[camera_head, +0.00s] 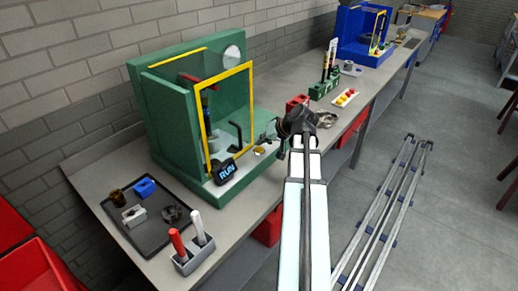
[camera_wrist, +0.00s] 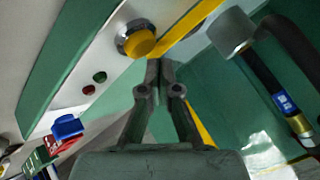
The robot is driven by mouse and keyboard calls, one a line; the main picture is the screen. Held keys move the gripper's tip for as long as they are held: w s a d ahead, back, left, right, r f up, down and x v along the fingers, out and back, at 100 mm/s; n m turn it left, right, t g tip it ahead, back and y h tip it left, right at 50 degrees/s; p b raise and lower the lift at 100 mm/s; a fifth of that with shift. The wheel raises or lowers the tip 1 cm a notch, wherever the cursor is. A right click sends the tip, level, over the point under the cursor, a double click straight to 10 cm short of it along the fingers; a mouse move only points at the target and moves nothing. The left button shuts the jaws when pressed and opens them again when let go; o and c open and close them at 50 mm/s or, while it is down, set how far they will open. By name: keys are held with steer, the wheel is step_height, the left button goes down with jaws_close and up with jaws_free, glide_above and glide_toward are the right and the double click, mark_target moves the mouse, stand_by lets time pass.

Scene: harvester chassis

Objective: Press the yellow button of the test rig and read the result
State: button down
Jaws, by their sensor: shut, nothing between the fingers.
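The yellow button (camera_wrist: 138,42) sits in a metal ring on the pale panel of the test rig, at the top of the wrist view. My gripper (camera_wrist: 160,64) is shut and empty, its fingertips just below and right of the button in the picture; I cannot tell whether they touch it. In the head view my gripper (camera_head: 269,135) is at the right side of the green test rig (camera_head: 163,125). The rig's dark display (camera_head: 226,171) reads "RUN" in blue letters. A green lamp (camera_wrist: 99,77) and a red lamp (camera_wrist: 89,90) sit beside the button; I cannot tell whether either is lit.
A yellow-framed guard (camera_head: 249,100) stands on the rig. A black tray (camera_head: 150,238) with several small parts and a holder (camera_head: 196,257) with red and white handles stand at the front left. A green block (camera_head: 322,90) and a blue rig (camera_head: 353,46) stand farther along the bench.

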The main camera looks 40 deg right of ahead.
mark_target(261, 149)
steer(key=shift+r, duration=0.1)
steer(key=shift+r+p, duration=1.45)
steer(key=shift+r, duration=1)
steer(key=shift+s+f, duration=0.1)
